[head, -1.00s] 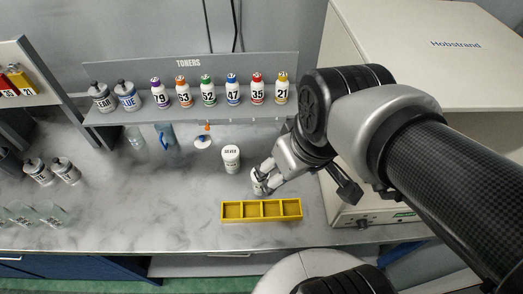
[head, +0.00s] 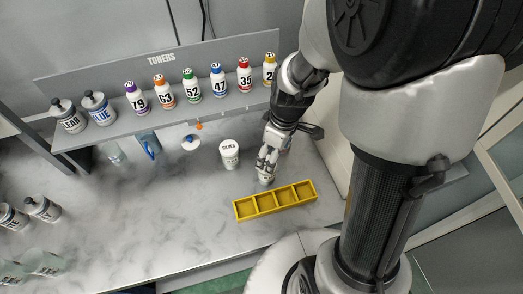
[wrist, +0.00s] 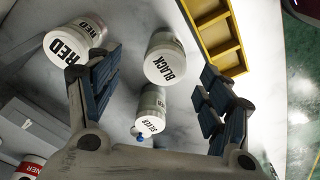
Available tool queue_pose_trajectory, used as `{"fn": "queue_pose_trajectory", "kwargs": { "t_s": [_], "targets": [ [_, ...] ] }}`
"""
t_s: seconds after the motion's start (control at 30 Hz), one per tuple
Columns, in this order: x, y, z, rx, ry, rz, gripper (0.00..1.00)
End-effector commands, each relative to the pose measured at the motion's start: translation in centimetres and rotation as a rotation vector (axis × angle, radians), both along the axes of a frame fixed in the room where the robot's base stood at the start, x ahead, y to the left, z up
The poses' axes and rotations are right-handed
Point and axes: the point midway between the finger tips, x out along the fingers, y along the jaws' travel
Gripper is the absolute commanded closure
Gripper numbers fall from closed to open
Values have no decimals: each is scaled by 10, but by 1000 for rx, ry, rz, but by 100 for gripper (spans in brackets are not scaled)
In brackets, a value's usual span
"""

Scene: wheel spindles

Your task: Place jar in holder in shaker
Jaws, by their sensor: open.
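A jar marked RED (wrist: 75,40) is past the left finger. The visible holder slots look empty. I cannot clearly identify the shaker.
A grey TONERS shelf (head: 60,85) with several numbered bottles runs along the back. A blue-handled clear jug (head: 148,145) and a blue-topped item (head: 190,143) are below it. Bottles and clear containers (head: 42,263) lie at left.

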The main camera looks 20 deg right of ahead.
Motion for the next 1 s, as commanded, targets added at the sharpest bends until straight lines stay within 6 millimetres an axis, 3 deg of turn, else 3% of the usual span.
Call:
{"fn": "queue_pose_trajectory", "kwargs": {
  "t_s": [0.03, 0.2, 0.53, 0.8, 1.0],
  "targets": [
    [0, 2, -16, 1, 5, 0, 28],
    [3, 4, -44, 1, 2, -2, 28],
    [5, 9, -64, 0, 1, 1, 28],
    [7, 19, -103, -1, 2, -2, 28],
    [8, 19, -105, -1, -2, -2, 28]
  ]
}}
